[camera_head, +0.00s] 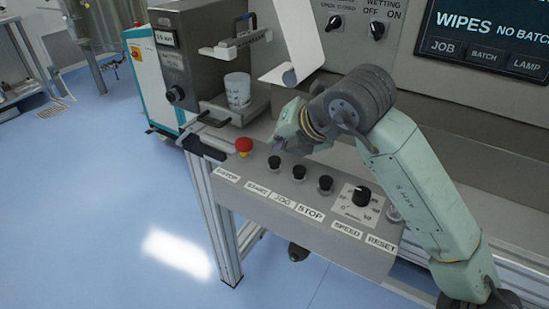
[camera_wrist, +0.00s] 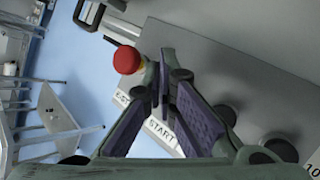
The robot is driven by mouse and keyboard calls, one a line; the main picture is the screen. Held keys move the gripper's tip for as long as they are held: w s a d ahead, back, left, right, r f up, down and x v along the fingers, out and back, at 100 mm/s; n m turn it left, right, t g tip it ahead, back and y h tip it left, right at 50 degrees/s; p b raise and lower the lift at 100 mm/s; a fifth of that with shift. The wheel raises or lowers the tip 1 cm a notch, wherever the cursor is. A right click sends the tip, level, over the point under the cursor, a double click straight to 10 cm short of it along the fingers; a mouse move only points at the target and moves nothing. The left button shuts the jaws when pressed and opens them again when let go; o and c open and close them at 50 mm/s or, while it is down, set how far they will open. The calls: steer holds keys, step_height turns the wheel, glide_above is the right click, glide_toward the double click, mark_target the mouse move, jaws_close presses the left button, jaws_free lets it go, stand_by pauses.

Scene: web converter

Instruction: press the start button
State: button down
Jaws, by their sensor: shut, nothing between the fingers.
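The start button (camera_head: 274,162) is a black round button on the grey sloped control panel (camera_head: 330,243), above its white START label (camera_head: 256,188). My gripper (camera_head: 285,139) hangs over the panel just behind and above this button in the head view, with its fingers partly hidden by its body. In the wrist view my gripper (camera_wrist: 162,65) is shut and empty, its fingers meeting at the tips. The start button (camera_wrist: 180,75) shows close beside the right fingertip. Whether they touch cannot be told. The START label (camera_wrist: 160,133) shows between the fingers.
The red emergency stop (camera_head: 244,145) is left of the start button. The jog button (camera_head: 299,172), stop button (camera_head: 325,183) and speed knob (camera_head: 362,196) line up to the right. A white cup (camera_head: 238,90) stands behind.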

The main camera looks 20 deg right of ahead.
steer(key=shift+f, duration=0.2)
steer(key=shift+f+b, duration=0.3)
steer(key=shift+b, duration=0.5)
